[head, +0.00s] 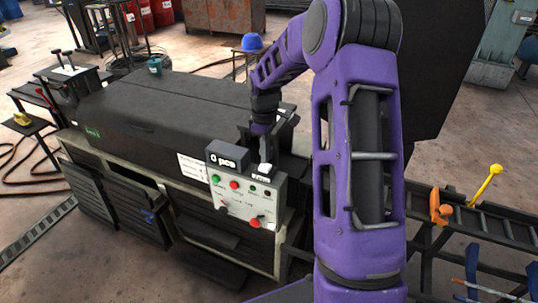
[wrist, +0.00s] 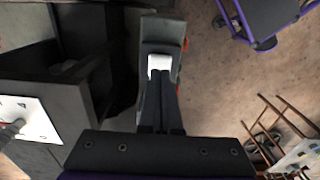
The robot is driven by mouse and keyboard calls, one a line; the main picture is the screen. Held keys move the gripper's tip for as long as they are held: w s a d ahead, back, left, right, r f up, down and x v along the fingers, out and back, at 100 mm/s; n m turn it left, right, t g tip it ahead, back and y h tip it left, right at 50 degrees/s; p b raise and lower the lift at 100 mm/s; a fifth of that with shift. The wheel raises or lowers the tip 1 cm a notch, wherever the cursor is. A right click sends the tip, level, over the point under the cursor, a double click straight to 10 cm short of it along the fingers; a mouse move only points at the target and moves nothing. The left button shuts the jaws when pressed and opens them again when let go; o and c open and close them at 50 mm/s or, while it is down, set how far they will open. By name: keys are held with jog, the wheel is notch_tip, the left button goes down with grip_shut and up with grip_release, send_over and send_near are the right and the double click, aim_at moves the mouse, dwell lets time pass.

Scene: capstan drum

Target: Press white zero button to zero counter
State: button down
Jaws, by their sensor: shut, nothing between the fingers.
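The grey control box (head: 245,203) stands at the front of the long dark bench, with green, red and black controls on its face. A small counter display (head: 227,159) on its top left appears to read "0 pcs". The white zero button (head: 264,168) is on the box's top, right of the display; it also shows in the wrist view (wrist: 160,63). My gripper (head: 265,158) is shut and empty, pointing down at the button. In the wrist view its fingertips (wrist: 158,76) overlap the button's near edge. I cannot tell whether they touch it.
The long dark bench (head: 165,110) lies left of and behind the box. A ladder-like rack (head: 485,222) with orange and yellow parts is at the right. A blue cap (head: 252,42) sits on a stand behind.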

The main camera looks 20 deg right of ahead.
aim_at(265, 166)
notch_tip(265, 166, up, 11)
jog(key=shift+w, duration=0.1)
dwell(0.8)
